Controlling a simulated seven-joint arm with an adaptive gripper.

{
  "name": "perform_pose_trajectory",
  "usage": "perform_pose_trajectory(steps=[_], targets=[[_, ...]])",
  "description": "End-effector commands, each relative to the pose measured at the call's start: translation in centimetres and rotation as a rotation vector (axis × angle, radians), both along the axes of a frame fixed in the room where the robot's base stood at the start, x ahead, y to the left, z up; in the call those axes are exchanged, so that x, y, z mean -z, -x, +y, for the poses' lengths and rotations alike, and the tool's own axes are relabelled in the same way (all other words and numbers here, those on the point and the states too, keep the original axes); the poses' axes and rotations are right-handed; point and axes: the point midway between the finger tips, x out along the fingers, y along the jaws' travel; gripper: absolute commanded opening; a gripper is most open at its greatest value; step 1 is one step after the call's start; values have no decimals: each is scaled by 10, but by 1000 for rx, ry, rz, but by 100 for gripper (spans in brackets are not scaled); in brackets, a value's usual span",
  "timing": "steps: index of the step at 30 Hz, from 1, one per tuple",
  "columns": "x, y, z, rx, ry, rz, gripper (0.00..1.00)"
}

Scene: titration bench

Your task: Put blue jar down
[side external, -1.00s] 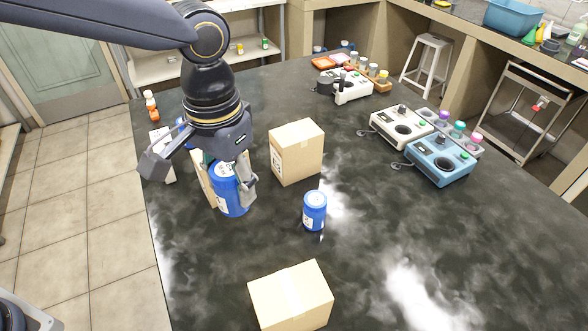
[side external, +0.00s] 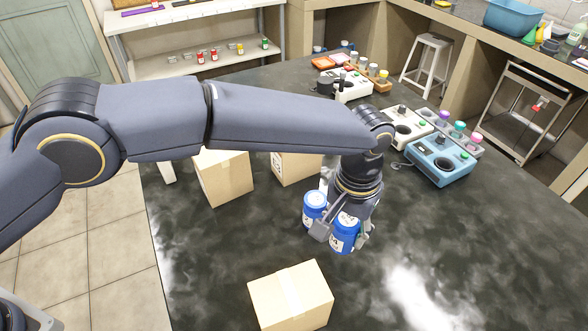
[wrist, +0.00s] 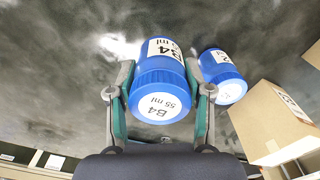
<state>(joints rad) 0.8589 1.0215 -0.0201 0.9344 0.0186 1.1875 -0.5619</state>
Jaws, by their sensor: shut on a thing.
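A blue jar with a white label (side external: 344,236) is between the fingers of my gripper (side external: 342,237), which is shut on it. In the wrist view the held jar (wrist: 158,80) reads "B4" and "55 ml" and sits between both fingers of the gripper (wrist: 158,95). A second, smaller blue jar (side external: 313,203) stands on the dark bench just left of the held one. In the wrist view this second jar (wrist: 222,76) is to the right, close to the right finger. I cannot tell whether the held jar's base touches the bench.
Cardboard boxes stand behind left (side external: 224,178), behind (side external: 292,167) and in front (side external: 290,297). A blue device (side external: 440,160) and a white one (side external: 403,125) stand to the right. The dark bench (side external: 455,235) is clear at the right and front right.

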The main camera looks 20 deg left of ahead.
Motion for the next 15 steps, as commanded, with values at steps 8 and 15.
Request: perform_pose_trajectory(steps=[8,15], targets=[[30,0,0,0,0,0,15],[57,0,0,0,1,-1,15]])
